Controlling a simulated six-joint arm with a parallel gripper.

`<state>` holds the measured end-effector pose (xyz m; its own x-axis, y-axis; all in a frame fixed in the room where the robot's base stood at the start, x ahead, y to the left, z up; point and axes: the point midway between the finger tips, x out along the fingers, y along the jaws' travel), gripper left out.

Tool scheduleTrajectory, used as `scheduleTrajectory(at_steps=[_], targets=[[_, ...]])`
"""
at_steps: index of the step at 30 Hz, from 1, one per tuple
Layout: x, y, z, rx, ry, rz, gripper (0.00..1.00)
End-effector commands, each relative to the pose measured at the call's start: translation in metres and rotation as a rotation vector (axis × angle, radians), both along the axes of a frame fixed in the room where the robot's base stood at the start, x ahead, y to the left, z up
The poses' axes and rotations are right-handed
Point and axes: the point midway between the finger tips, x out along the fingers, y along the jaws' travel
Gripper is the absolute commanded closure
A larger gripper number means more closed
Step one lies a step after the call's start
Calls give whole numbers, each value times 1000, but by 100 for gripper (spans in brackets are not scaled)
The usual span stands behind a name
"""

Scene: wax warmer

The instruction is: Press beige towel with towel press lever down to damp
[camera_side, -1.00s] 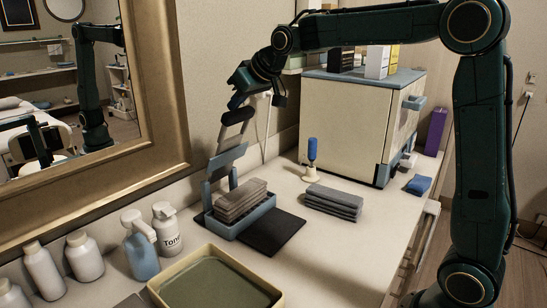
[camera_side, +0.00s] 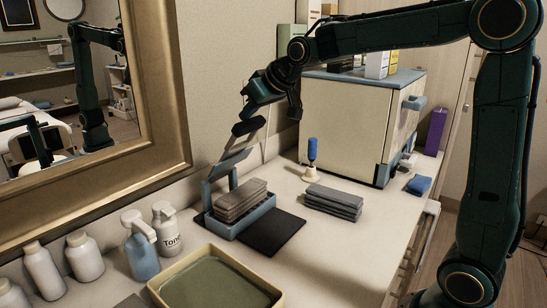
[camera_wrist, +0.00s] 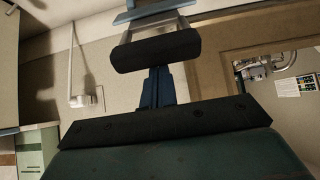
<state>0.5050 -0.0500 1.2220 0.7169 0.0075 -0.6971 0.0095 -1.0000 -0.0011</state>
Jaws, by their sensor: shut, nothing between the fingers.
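The towel press has a blue tray (camera_side: 257,217), a raised blue pressing plate (camera_side: 232,163) and a lever with a dark handle (camera_side: 250,127). The lever leans over toward the right, its plate clear of the towel. A folded beige-brown towel (camera_side: 240,198) lies in the tray. My gripper (camera_side: 246,115) is shut and empty, just above the lever handle and apparently touching it. In the wrist view, the blue fingers (camera_wrist: 156,90) are together and their tips end at the dark handle (camera_wrist: 156,52), which hides them.
A dark mat (camera_side: 272,236) lies beside the press, and folded grey towels (camera_side: 333,202) lie to its right. A blue-topped brush (camera_side: 311,158) stands near the cream warmer cabinet (camera_side: 355,120). Bottles (camera_side: 142,255) and a wax tray (camera_side: 215,280) are in front. The mirror frame (camera_side: 178,150) is at left.

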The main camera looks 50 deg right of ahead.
Motion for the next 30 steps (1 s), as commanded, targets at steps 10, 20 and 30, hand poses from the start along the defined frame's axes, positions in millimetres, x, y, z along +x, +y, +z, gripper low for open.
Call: scheduleTrajectory(at_steps=[10, 20, 30], targets=[[-12, 0, -9, -1, 1, 1, 100], [-24, 0, -17, -1, 1, 1, 100], [-34, 0, -27, -1, 1, 1, 100]])
